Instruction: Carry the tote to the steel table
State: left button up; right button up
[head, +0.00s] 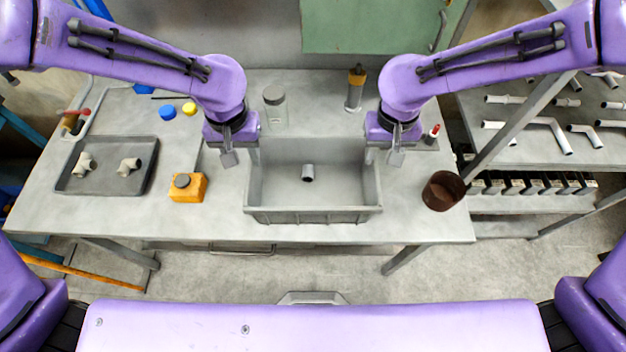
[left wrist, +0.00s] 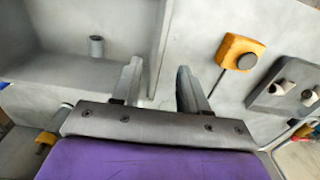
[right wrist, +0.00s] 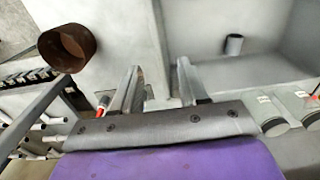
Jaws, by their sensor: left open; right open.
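The grey tote (head: 313,215) stands on the steel table (head: 430,220), near its front edge at the middle. A small grey pipe piece (head: 308,172) lies inside on its floor. My left gripper (head: 229,158) is open at the tote's left wall; in the left wrist view its fingers (left wrist: 158,85) point down beside that wall (left wrist: 163,40). My right gripper (head: 396,158) is open at the right wall; in the right wrist view its fingers (right wrist: 160,85) appear on either side of that wall's line. I cannot tell whether any finger touches the tote.
A dark tray (head: 108,187) with two pipe fittings and an orange box (head: 187,188) stand left. A brown cup (head: 443,191) stands right near the edge. A clear jar (head: 275,108) and a yellow-topped bottle (head: 355,88) stand behind the tote. A shelf (head: 540,110) with pipes is at right.

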aim_at(250, 170)
pick_arm(q)
jog(key=f, duration=1)
jog(key=shift+w+f, duration=0.15)
jog(key=shift+w, duration=0.15)
pick_arm(e)
jog(key=f, duration=1)
jog(key=shift+w+f, duration=0.1)
jog(key=shift+w, duration=0.15)
pick_arm(q)
jog(key=shift+s, duration=0.1)
grip_shut()
pick_arm(e)
grip_shut()
